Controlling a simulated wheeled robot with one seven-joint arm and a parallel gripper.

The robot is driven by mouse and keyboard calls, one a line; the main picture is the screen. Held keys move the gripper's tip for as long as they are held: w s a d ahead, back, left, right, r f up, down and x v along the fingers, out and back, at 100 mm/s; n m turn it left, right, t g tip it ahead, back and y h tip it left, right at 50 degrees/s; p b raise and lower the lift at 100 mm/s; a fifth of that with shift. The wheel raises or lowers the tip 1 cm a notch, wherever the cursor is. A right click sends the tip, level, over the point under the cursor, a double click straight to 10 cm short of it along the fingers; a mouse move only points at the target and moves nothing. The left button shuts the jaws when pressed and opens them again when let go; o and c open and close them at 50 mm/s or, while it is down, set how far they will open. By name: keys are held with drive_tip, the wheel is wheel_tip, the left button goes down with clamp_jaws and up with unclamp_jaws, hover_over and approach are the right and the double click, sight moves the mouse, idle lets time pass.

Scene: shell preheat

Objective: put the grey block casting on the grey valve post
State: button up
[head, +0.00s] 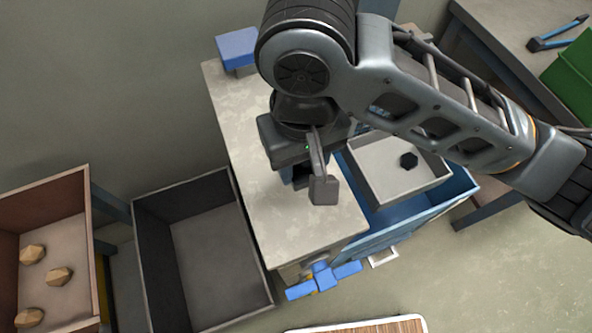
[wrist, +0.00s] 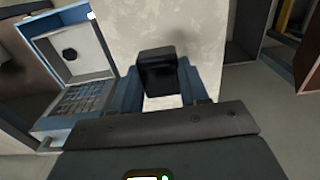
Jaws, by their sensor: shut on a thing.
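My gripper (head: 308,188) is above the pale bench top, pointing down. In the wrist view its two bluish fingers (wrist: 159,88) are shut on a dark grey block casting (wrist: 157,67), one finger on each side. The casting appears held above the bench top. In the head view the casting is mostly hidden behind the near finger and the hand. I cannot make out a grey valve post in either view; my arm covers part of the bench. A blue valve-like fitting (head: 322,279) sits at the bench's front end.
The bench top (head: 245,130) looks clear beside the gripper. A blue block (head: 238,47) is at its far end. A blue open drawer (head: 430,212) holds a pale tray (head: 375,165) with a black piece (head: 408,160). Left are an empty dark bin (head: 215,255) and a brown bin (head: 65,197) with tan lumps.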

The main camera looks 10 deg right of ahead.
sight(296, 178)
drive_tip(key=shift+a+f, duration=0.35)
drive_tip(key=shift+a, duration=0.1)
drive_tip(key=shift+f, duration=1.9)
drive_tip(key=shift+f+b, duration=0.1)
drive_tip(key=shift+b, duration=0.25)
drive_tip(key=o, duration=1.2)
drive_tip(key=shift+c, duration=0.2)
wheel_tip(296, 178, up, 12)
drive_tip(key=shift+r+p, duration=0.15)
drive_tip(key=shift+p, duration=1.05)
